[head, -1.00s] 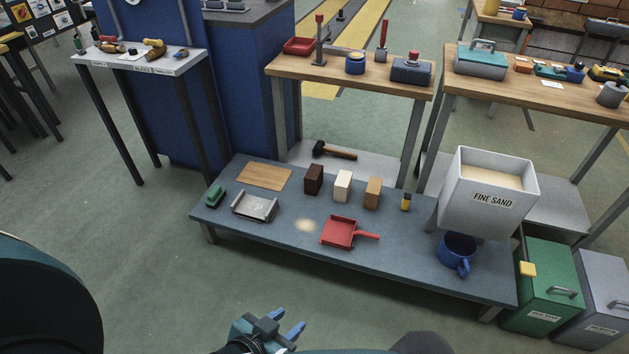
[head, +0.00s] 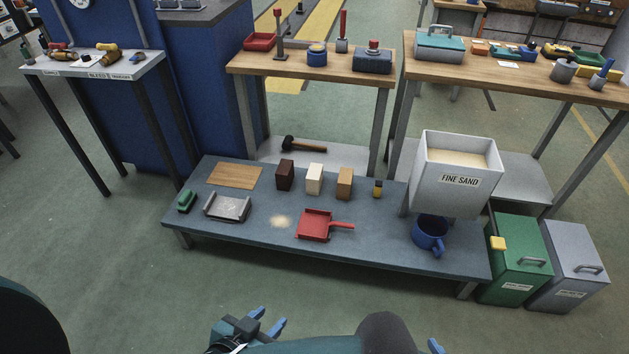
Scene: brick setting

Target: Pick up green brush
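The green brush (head: 187,200) lies at the left end of the low blue-grey table (head: 372,240), beside a grey metal tray. My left gripper (head: 274,326) is in front of the table at the bottom of the head view, well apart from the brush. Its blue fingers are spread with nothing between them. Only a blue fingertip of my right gripper (head: 436,346) shows at the bottom edge; the rest is out of the picture.
A sand bin (head: 459,172) stands at the right. Floor in front is clear.

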